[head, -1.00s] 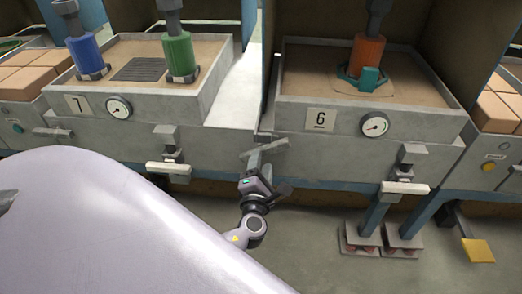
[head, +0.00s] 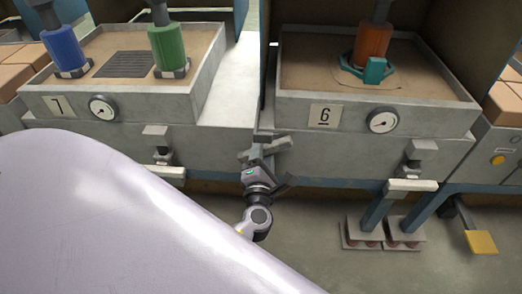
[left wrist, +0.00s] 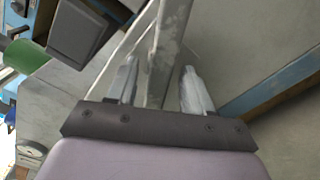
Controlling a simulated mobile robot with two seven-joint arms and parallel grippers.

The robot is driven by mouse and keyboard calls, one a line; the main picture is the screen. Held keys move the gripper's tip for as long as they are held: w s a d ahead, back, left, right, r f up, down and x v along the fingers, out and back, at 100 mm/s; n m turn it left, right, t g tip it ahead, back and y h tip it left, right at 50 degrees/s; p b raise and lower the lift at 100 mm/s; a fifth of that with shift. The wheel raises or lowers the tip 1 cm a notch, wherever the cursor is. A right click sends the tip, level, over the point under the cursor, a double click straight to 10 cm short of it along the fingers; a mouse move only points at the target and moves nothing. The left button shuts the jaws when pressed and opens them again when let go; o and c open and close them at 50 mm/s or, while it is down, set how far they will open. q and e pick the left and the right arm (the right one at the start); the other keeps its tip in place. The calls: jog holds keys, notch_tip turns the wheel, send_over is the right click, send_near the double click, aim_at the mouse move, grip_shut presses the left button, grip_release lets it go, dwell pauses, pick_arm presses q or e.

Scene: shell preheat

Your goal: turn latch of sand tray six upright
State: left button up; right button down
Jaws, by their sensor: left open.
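Sand tray six (head: 295,112) is a grey box of brown sand with a "6" plate (head: 325,116) on its front. Its latch (head: 278,146) is a grey bar at the left end of the front, lying nearly level with its right end slightly higher. My left gripper (head: 256,153) is at the bar, partly covering it. In the left wrist view the grey latch bar (left wrist: 168,45) runs between the two open fingers (left wrist: 158,80); a gap shows beside it, and I cannot tell whether either finger touches. My right gripper is not in view.
A round gauge (head: 383,121) and a white handle (head: 412,185) are on the front of tray six. Tray seven (head: 150,137) stands to the left. Pedals (head: 385,234) sit on the floor below. The large pale surface at lower left is mine.

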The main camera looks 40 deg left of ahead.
pick_arm(q)
jog(key=shift+w, duration=0.1)
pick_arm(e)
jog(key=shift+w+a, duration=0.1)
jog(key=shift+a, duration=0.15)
pick_arm(q)
grip_shut()
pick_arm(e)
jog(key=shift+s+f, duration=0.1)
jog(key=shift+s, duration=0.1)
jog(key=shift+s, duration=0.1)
